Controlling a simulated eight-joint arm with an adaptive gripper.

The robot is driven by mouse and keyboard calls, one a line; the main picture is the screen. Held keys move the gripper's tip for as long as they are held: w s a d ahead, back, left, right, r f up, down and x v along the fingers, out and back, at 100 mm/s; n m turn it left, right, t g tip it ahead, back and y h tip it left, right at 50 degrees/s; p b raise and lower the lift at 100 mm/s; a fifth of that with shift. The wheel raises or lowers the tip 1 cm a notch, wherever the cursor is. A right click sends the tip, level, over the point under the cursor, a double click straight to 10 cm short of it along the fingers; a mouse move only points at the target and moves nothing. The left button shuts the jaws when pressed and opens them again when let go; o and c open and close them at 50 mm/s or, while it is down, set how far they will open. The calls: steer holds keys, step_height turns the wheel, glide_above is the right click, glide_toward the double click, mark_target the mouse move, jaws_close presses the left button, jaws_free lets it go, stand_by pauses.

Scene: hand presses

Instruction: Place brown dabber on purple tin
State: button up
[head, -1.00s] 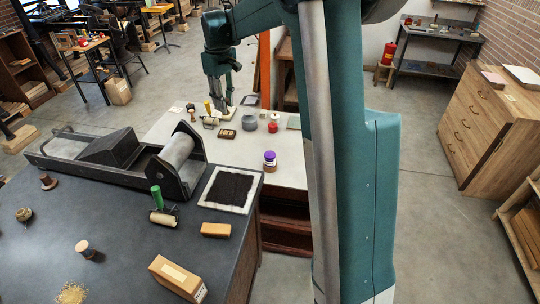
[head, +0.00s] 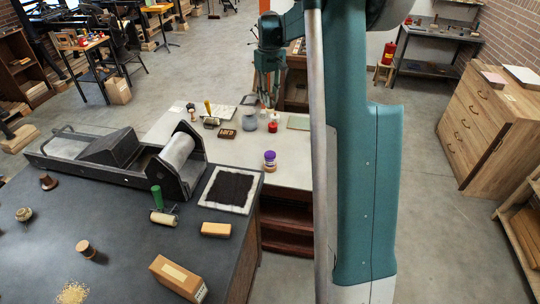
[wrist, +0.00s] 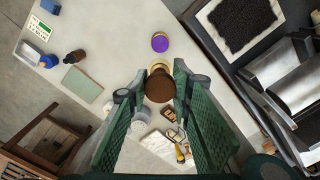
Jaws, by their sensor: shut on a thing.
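The brown dabber (wrist: 160,88) is between my gripper's fingers (wrist: 161,82) in the wrist view, its rounded brown end toward the camera and a paler rim showing beyond it. My gripper is shut on it. In the head view my gripper (head: 267,98) hangs over the far part of the pale table, and I cannot make out the dabber clearly there. The purple tin (head: 269,160) stands on the pale table nearer the head camera. Its purple top (wrist: 160,42) shows in the wrist view, ahead of the dabber and apart from it.
A grey pot (head: 249,124), a red item (head: 273,122) and a dark type block (head: 228,134) stand on the pale table (head: 225,160). The dark bench with the press (head: 125,160) and a black inked pad (head: 229,189) is at left. Table around the tin is clear.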

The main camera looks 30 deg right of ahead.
glide_above(270, 154)
step_height(270, 154, down, 15)
stand_by(0.5)
step_height(270, 154, down, 6)
steer(key=shift+f, duration=0.15)
stand_by(0.5)
steer(key=shift+f+p, duration=0.4)
steer(key=shift+f, duration=1.45)
steer(key=shift+f, duration=0.2)
steer(key=o, duration=0.9)
steer(key=shift+r, duration=0.25)
